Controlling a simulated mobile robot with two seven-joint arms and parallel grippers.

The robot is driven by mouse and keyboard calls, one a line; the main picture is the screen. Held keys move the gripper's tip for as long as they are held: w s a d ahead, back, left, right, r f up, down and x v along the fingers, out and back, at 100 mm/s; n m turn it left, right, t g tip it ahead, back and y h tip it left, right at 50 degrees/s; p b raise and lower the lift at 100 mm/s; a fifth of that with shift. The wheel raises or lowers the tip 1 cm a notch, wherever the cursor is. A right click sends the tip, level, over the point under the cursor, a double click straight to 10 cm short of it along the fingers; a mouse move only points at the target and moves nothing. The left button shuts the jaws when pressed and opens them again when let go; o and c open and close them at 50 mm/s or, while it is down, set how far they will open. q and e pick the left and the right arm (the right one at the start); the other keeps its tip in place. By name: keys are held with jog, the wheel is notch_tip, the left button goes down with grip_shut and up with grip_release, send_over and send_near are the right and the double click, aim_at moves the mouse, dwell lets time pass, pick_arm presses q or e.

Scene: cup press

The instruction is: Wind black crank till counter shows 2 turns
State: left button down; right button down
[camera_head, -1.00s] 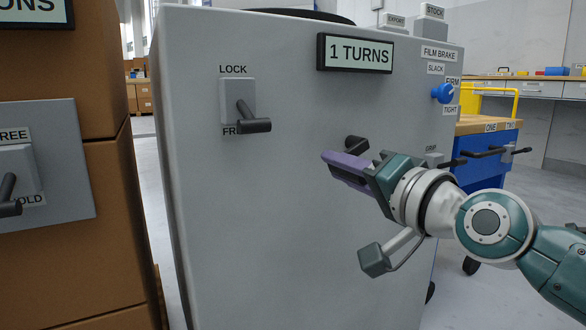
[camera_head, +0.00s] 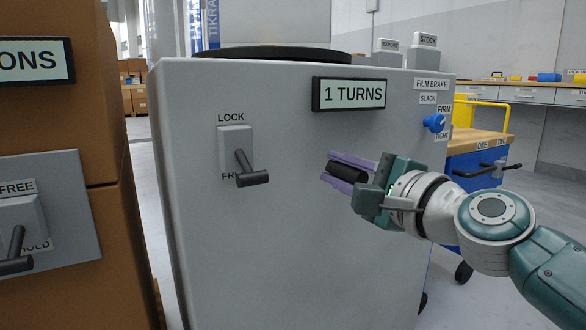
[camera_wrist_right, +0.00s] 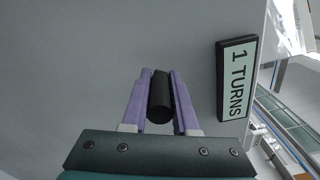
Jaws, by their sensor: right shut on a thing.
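The black crank handle (camera_head: 348,171) stands out from the front of the grey cabinet (camera_head: 290,240). My right gripper (camera_head: 350,172) is shut on it, with a purple finger on either side. In the right wrist view the black handle (camera_wrist_right: 160,98) lies between the two purple fingers (camera_wrist_right: 159,100). The crank's arm behind the handle is hidden. The counter (camera_head: 349,94) on the cabinet reads "1 TURNS", and it also shows in the right wrist view (camera_wrist_right: 236,78). My left gripper is not in view.
A lever marked LOCK (camera_head: 245,170) is on the cabinet's left, its handle low. A blue knob (camera_head: 435,123) sits by the FILM BRAKE labels at right. Brown boxes (camera_head: 110,220) with a FREE/HOLD lever (camera_head: 15,250) stand left. A blue cart (camera_head: 478,168) stands behind right.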

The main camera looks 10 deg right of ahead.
jog(key=r+m, duration=0.1)
jog(key=d+m+p, duration=0.1)
jog(key=shift+w+r+m, duration=0.2)
jog(key=shift+r+m, duration=0.15)
jog(key=shift+m, duration=0.05)
jog(key=m, duration=0.1)
jog(key=d+m+p, duration=0.1)
jog(key=r+m+p, duration=0.1)
jog(key=shift+w+d+m, duration=0.15)
jog(key=shift+w+m, duration=0.1)
jog(key=shift+m, duration=0.05)
jog(key=m, duration=0.1)
jog(key=d+m, duration=0.1)
jog(key=m+p, duration=0.1)
jog(key=shift+w+d+r, duration=0.25)
jog(key=shift+w+d+f+m+p, duration=0.15)
jog(key=shift+d+m+p, duration=0.35)
jog(key=shift+m, duration=0.6)
jog(key=c, duration=0.7)
grip_release()
